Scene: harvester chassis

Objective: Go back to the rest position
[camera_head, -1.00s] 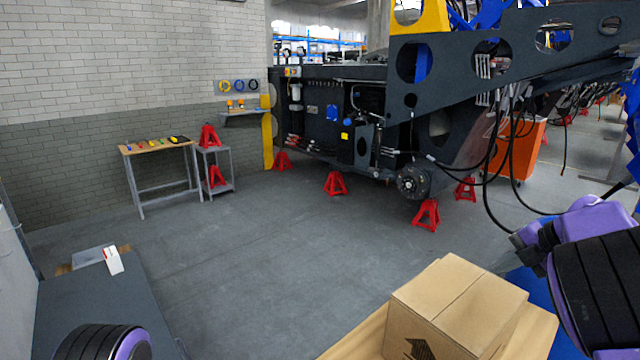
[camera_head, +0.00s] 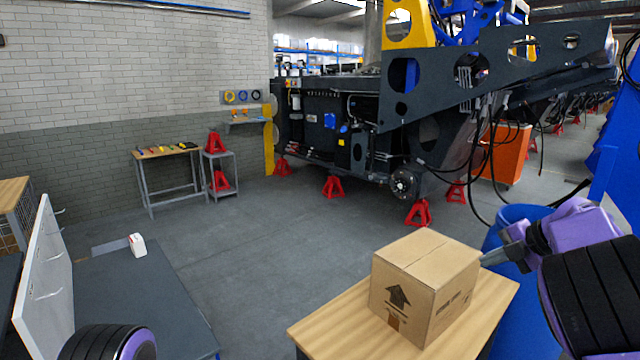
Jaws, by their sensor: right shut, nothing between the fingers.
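My right gripper (camera_head: 492,258) comes in from the right on a purple and black arm. It is shut and empty, and its tip appears beside the upper right edge of a cardboard box (camera_head: 405,288); I cannot tell whether they touch. The box is closed, upright and marked with a black arrow, and stands on a wooden table (camera_head: 335,325). Only a black and purple link of my left arm shows at the bottom left; my left gripper is out of view.
A dark bench (camera_head: 150,295) with a small white box (camera_head: 137,245) is at the left. A blue barrel (camera_head: 530,310) stands right of the wooden table. The harvester chassis (camera_head: 330,120) rests on red stands (camera_head: 418,212) at the back. The grey floor (camera_head: 270,240) between is clear.

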